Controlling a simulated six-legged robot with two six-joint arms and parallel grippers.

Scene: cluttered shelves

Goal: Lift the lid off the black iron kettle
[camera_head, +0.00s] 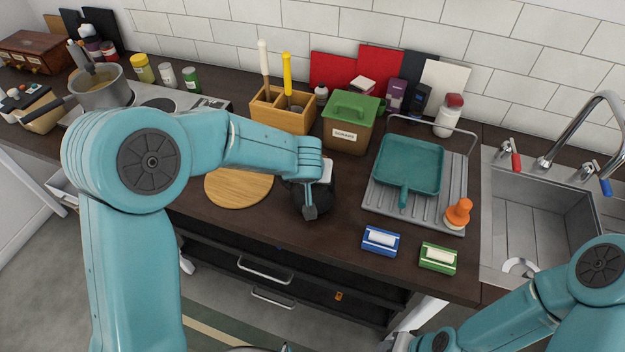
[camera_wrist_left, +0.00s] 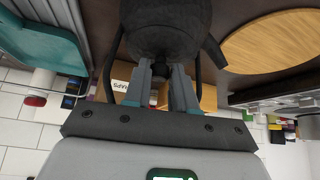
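The black iron kettle (camera_head: 324,201) stands on the dark counter, partly hidden by my left arm. In the left wrist view the kettle (camera_wrist_left: 165,30) fills the top middle, with its spout at the right and its handle passing on both sides of my fingers. My left gripper (camera_head: 310,208) is at the kettle. Its fingers in the wrist view (camera_wrist_left: 162,80) are apart, on either side of a small dark knob (camera_wrist_left: 160,70) on the lid; whether they press on it is unclear. The lid's seam cannot be made out. My right gripper is low in the head view (camera_head: 418,343), partly cut off.
A round wooden board (camera_head: 238,188) lies left of the kettle. A green-lidded box (camera_head: 348,134) and a utensil box (camera_head: 283,116) stand behind. A teal pan (camera_head: 408,165) on a drying rack (camera_head: 458,176) is at the right. Blue (camera_head: 380,242) and green (camera_head: 438,258) sponge packs lie near the front edge.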

